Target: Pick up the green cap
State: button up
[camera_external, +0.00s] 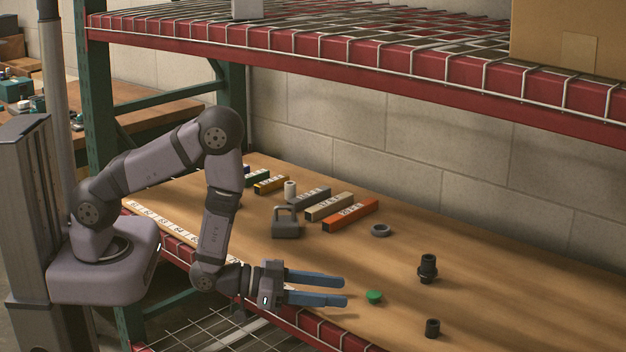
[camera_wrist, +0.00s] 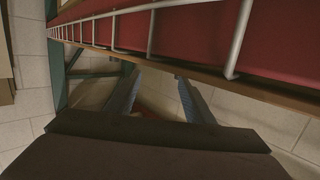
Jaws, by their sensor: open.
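The green cap (camera_external: 374,296) is a small round piece on the wooden table near its front edge, in the external view. My gripper (camera_external: 346,292) has two long blue fingers. They are spread apart and empty, with the tips a little left of the cap and pointing towards it. I see a gap between the tips and the cap, but I cannot tell their height above the table. The gripper's fingers also show in the wrist view (camera_wrist: 160,97), apart with nothing between them. The cap does not show in the wrist view.
A black stepped part (camera_external: 428,268) and a small black cylinder (camera_external: 432,328) stand right of the cap. A grey ring (camera_external: 380,230) lies behind it. A padlock-shaped grey block (camera_external: 286,222) and several coloured bars stand farther back. A red shelf beam (camera_external: 380,88) spans above the table.

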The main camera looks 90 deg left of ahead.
aim_at(367, 294)
jog(key=shift+w, duration=0.55)
jog(key=shift+w+f+p, duration=0.2)
jog(key=shift+w+p, duration=0.05)
jog(key=shift+w, duration=0.75)
jog(key=shift+w+f+p, duration=0.15)
jog(key=shift+w+p, duration=0.05)
jog(key=shift+w, duration=0.85)
jog(key=shift+w+f+p, duration=0.2)
jog(key=shift+w+p, duration=0.05)
jog(key=shift+w, duration=0.75)
jog(key=c, duration=1.1)
